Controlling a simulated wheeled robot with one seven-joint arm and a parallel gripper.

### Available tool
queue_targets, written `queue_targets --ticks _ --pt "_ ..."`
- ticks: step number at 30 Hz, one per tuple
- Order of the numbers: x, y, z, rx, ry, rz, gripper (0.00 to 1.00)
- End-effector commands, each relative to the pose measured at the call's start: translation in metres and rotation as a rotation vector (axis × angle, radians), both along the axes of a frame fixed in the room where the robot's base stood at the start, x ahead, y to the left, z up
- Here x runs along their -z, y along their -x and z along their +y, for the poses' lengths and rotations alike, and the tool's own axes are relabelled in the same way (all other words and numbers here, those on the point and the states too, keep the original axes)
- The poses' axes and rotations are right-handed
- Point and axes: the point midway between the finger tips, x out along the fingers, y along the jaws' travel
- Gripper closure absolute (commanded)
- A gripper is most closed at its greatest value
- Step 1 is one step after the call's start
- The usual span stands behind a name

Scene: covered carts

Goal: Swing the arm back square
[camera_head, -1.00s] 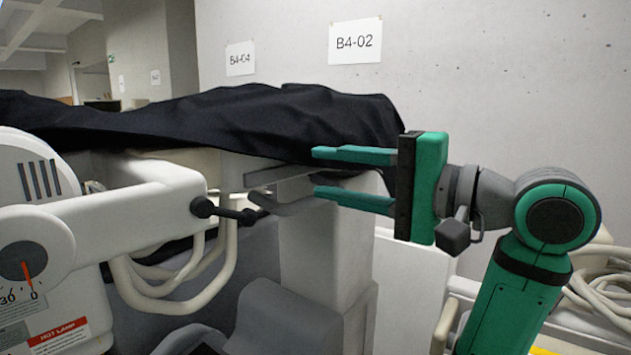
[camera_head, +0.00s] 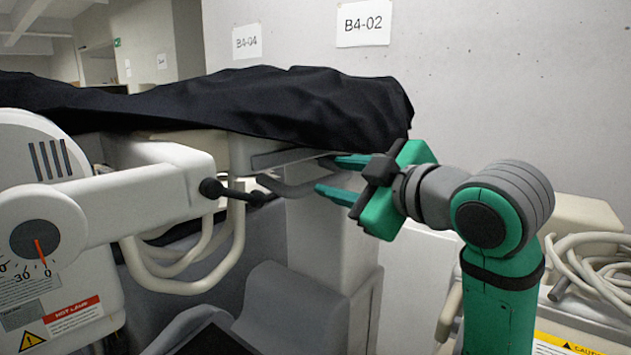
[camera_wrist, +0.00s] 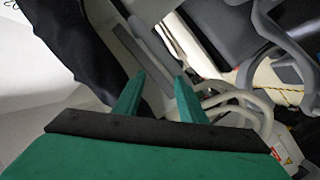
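The white machine arm (camera_head: 135,205) reaches right from a round joint at the left of the head view. It ends in a black ball-ended handle (camera_head: 235,191). On its joint is a grey dial (camera_head: 36,241) with a red pointer at or very near the 0 mark. My gripper (camera_head: 328,175) is open, its two teal fingers pointing left, to the right of the black handle and apart from it. A grey curved bar (camera_head: 295,186) lies by the fingertips; contact is unclear. In the wrist view my gripper (camera_wrist: 160,82) shows parted fingers with nothing clearly held.
A black cloth (camera_head: 270,100) covers the cart above my fingers. A pale column (camera_head: 325,240) stands just below and behind them. Pale hoses (camera_head: 185,280) hang under the machine arm. More coiled hose (camera_head: 590,260) lies at right.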

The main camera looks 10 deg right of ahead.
Motion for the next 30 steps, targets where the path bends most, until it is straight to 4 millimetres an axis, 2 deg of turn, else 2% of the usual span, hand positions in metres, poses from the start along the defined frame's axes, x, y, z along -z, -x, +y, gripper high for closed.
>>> queue_targets --ticks 6,12,20,23,30 --pt "0.012 -0.008 -0.004 -0.004 0.467 -0.149 0.63" --pt "0.019 -0.012 -0.006 -0.019 0.763 -0.231 0.63" --pt "0.023 -0.020 -0.006 -0.025 0.856 -0.254 0.63" --pt "0.026 -0.032 -0.003 -0.027 0.854 -0.252 0.63" --pt "0.033 -0.072 0.007 -0.026 0.852 -0.251 0.63"
